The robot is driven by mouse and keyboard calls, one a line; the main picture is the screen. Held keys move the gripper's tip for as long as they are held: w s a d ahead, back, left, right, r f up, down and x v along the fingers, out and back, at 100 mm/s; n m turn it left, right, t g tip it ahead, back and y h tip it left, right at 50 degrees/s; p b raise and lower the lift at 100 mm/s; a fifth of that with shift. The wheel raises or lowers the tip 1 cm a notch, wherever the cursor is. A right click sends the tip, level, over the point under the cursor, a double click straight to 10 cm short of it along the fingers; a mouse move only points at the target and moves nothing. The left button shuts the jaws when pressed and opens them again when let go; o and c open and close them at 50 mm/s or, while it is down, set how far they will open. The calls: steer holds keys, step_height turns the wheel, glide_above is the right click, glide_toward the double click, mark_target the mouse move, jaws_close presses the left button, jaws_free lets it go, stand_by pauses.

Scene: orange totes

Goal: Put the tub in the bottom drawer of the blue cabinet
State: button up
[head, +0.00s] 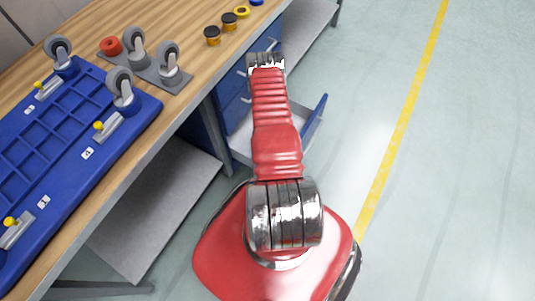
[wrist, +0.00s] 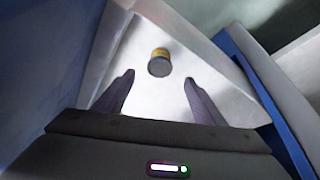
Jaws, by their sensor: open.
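A small tub (wrist: 159,62), grey with a yellow-orange edge, is on the pale floor of the open drawer in the wrist view. The drawer (head: 316,118) stands out from the blue cabinet (head: 236,112) under the bench; its blue front also shows in the wrist view (wrist: 262,90). My gripper (wrist: 158,80) points into the drawer with its two fingers apart and nothing between them. The tub appears beyond the fingertips, centred between them and not touching either. In the head view my arm hides the gripper and the tub.
A grey shelf (head: 160,210) lies below. The floor right of the drawer is clear.

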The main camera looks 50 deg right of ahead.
steer(key=shift+v, duration=0.9)
steer(key=shift+f, duration=0.1)
